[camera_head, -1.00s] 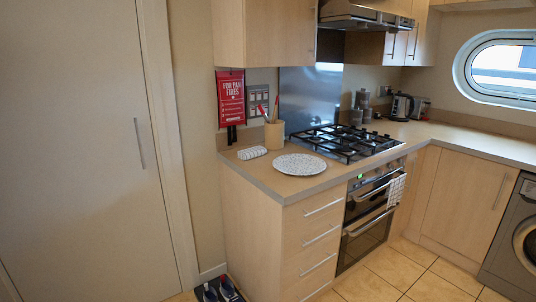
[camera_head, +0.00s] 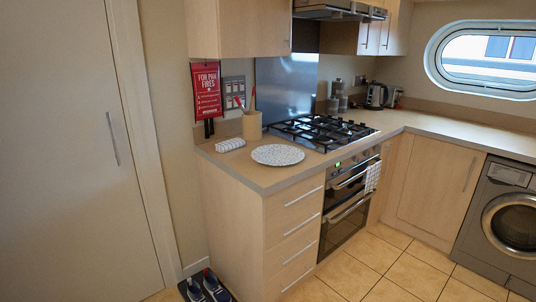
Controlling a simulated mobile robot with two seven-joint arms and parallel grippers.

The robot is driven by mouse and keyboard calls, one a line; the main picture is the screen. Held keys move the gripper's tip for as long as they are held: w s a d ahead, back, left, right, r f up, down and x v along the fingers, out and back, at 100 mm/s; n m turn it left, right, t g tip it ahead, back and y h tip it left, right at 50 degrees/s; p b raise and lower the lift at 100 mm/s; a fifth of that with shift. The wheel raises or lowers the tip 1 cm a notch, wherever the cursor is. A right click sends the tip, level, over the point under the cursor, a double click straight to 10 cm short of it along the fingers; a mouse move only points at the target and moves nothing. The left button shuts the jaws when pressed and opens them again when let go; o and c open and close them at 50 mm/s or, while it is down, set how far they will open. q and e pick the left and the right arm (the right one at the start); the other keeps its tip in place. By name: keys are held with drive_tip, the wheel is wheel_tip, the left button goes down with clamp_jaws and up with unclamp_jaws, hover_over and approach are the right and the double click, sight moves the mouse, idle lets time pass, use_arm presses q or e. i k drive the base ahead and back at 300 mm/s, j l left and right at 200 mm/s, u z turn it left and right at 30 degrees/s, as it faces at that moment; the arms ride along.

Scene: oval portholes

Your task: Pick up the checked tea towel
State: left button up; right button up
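A checked tea towel (camera_head: 372,177) in white and grey hangs on the front of the built-in oven (camera_head: 345,209), at its upper door handle. It hangs flat and looks small from here. A second patterned cloth, rolled up (camera_head: 230,145), lies on the counter near the wall; its pattern is too small to tell for sure. Neither of my grippers shows in the head view.
A speckled plate (camera_head: 277,155) lies on the counter (camera_head: 240,177) beside the gas hob (camera_head: 320,131). A utensil pot (camera_head: 252,126) stands behind. A washing machine (camera_head: 508,222) is at the right. Shoes (camera_head: 208,286) lie by the drawers; the tiled floor (camera_head: 380,255) is clear.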

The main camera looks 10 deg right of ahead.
sight(226, 146)
drive_tip(key=i+z, duration=0.3)
drive_tip(key=i, duration=0.25)
drive_tip(key=i+j+z, duration=0.15)
drive_tip(key=i+z, duration=0.15)
drive_tip(key=i, duration=0.2)
